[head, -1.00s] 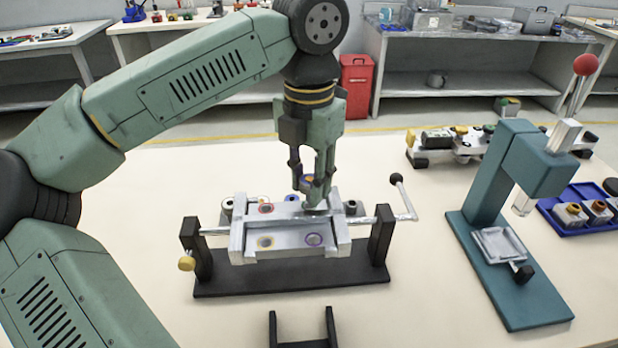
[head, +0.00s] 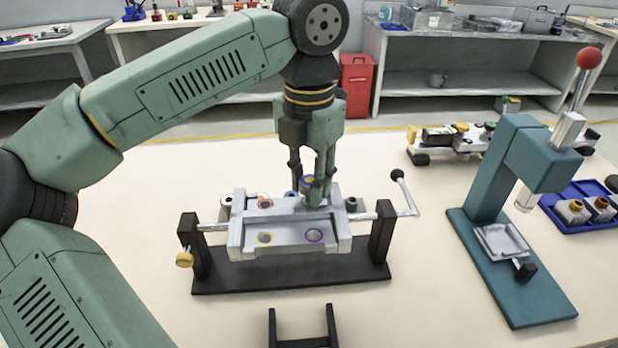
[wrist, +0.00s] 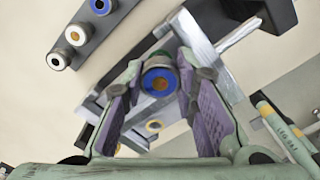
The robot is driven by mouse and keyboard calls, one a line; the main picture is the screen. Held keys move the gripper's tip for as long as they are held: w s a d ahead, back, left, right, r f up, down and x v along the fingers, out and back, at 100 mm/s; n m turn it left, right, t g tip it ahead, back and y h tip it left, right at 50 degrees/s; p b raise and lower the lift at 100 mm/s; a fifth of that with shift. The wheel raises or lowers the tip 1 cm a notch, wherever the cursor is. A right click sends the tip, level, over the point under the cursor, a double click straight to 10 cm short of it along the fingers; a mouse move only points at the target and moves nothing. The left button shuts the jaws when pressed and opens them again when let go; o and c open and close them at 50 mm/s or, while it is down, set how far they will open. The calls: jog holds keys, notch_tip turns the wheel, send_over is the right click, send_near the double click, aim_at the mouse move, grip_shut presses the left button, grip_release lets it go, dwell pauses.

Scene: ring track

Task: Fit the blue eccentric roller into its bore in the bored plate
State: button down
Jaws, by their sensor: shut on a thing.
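The blue eccentric roller (head: 309,181) has a blue rim and an orange-brown centre; it also shows between my fingers in the wrist view (wrist: 158,78). My gripper (head: 312,188) points down and is shut on it, over the back right part of the bored plate (head: 287,246). The silver plate is held in a black stand.
The stand has a crank handle (head: 410,200) on the right and a yellow knob (head: 185,259) on the left. A teal press (head: 490,190) stands right of it, with a blue tray (head: 560,218) beyond. A black bracket (head: 303,340) lies in front.

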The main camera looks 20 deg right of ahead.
aim_at(309, 180)
jog(key=shift+r, duration=0.15)
jog(key=shift+r+p, duration=1.15)
jog(key=shift+r, duration=0.3)
jog(key=shift+f+b, duration=0.7)
jog(key=shift+f, duration=0.2)
jog(key=shift+f+b, duration=0.5)
jog(key=shift+b, duration=0.05)
dwell(0.9)
jog(key=shift+r, duration=0.25)
jog(key=shift+f+b, duration=0.35)
jog(key=shift+f, duration=0.15)
dwell(1.5)
jog(key=shift+r, duration=0.2)
jog(key=shift+r+p, duration=0.3)
jog(key=shift+p, duration=0.1)
dwell(1.2)
